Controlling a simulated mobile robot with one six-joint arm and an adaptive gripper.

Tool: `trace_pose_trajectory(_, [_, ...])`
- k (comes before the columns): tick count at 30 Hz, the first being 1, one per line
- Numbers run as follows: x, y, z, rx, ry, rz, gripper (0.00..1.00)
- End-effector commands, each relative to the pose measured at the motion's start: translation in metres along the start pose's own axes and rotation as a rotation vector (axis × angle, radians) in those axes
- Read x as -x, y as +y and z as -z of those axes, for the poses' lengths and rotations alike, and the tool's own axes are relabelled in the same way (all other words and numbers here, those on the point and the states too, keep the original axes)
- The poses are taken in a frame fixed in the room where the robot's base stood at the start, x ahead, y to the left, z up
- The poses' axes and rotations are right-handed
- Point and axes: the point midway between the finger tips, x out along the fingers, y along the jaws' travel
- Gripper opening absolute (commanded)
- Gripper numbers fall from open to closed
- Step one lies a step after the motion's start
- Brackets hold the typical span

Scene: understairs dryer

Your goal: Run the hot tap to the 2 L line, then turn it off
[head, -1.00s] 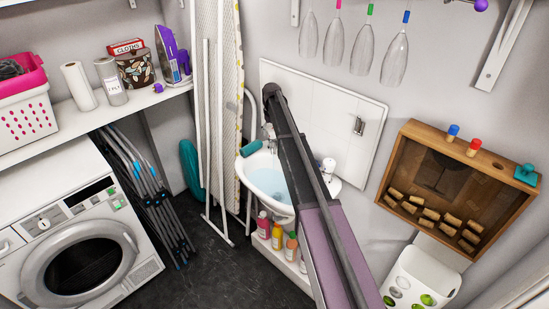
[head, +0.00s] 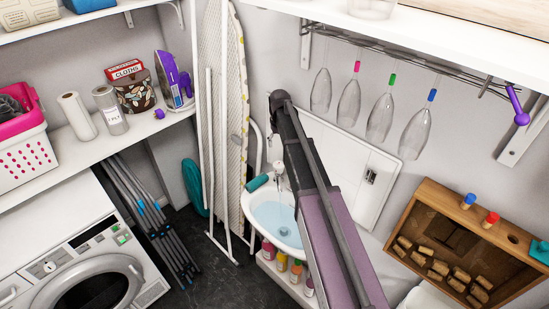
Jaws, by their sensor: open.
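A white basin (head: 278,223) holding pale blue water stands against the back wall. A pale tap (head: 279,175) stands at its back left. The right side of the basin is behind my arm, so any tap there is hidden. I cannot tell whether water is running, and I see no 2 L line. My dark and purple arm reaches up across the basin from the lower right. Its fingers do not show; I cannot place my gripper relative to the tap.
A teal roll-shaped thing (head: 257,183) lies at the basin's left rim. An ironing board (head: 222,100) leans on the left. Several glasses (head: 380,120) hang from a rack at the upper right. A wooden box (head: 470,245) is at the right. Bottles (head: 281,261) stand below the basin.

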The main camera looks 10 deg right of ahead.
Motion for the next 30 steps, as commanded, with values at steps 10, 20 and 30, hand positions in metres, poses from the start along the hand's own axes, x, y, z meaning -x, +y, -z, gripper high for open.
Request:
trace_pose_trajectory(10, [0.0,-0.004,0.0,0.005,0.0,0.0,0.82])
trace_pose_trajectory(20, [-0.007,-0.007,0.0,0.009,0.0,0.0,0.82])
trace_pose_trajectory(30, [-0.031,-0.008,0.0,0.01,0.0,0.0,0.82])
